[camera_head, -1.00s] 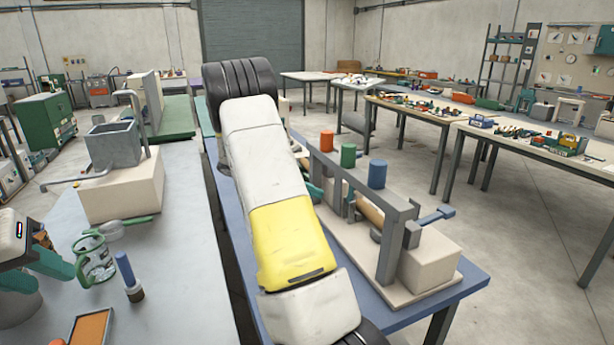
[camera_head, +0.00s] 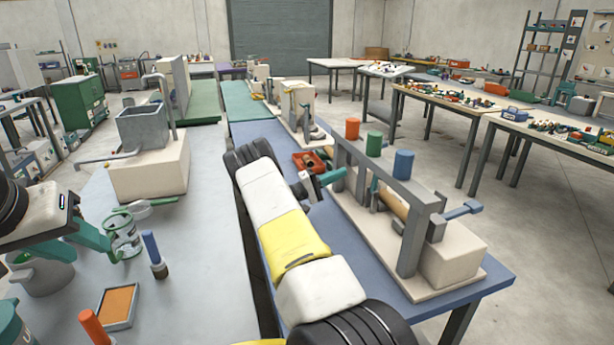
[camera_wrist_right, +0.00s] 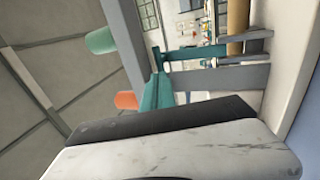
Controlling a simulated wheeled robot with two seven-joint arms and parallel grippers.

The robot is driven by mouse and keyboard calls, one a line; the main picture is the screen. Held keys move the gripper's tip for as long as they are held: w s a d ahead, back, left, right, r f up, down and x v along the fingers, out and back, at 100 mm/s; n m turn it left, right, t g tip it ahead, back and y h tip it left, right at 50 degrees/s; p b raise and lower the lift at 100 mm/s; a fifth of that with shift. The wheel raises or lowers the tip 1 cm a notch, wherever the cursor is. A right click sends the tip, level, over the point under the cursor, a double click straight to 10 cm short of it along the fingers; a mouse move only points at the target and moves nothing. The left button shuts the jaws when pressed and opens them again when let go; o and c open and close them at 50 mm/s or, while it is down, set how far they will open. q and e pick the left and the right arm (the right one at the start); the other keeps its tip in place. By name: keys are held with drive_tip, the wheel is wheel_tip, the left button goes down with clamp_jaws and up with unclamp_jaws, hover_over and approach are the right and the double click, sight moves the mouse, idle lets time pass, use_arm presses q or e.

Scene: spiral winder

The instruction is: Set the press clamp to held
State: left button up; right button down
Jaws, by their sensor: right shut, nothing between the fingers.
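The winder stands on a pale base (camera_head: 365,235) on the blue table at right. It has a grey frame (camera_head: 411,240), a tan roller (camera_head: 393,206), and red (camera_head: 352,129), green (camera_head: 374,143) and blue (camera_head: 403,164) cylinders on its top bar. A blue handle (camera_head: 462,210) sticks out at its right. I cannot tell which part is the press clamp. My right gripper (camera_head: 332,179), with teal fingers, is shut and empty at the frame's far-left side. The teal fingers also show in the right wrist view (camera_wrist_right: 158,85), near the grey bar (camera_wrist_right: 215,79). My left gripper (camera_head: 88,240) is over the left table, its opening unclear.
The grey left table (camera_head: 200,240) holds a glass mug (camera_head: 122,235), a blue-handled tool (camera_head: 153,252), an orange-filled tray (camera_head: 117,307) and a grey hopper (camera_head: 143,129). A red tray (camera_head: 310,162) lies behind my right gripper. The blue table's front right corner (camera_head: 485,285) is clear.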

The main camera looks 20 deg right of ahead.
drive_tip(key=x, duration=0.8)
drive_tip(key=shift+d, duration=0.15)
drive_tip(key=x, duration=0.5)
drive_tip(key=shift+d, duration=0.3)
drive_tip(key=v, duration=0.7)
drive_tip(key=shift+a, duration=0.45)
drive_tip(key=shift+f, duration=0.1)
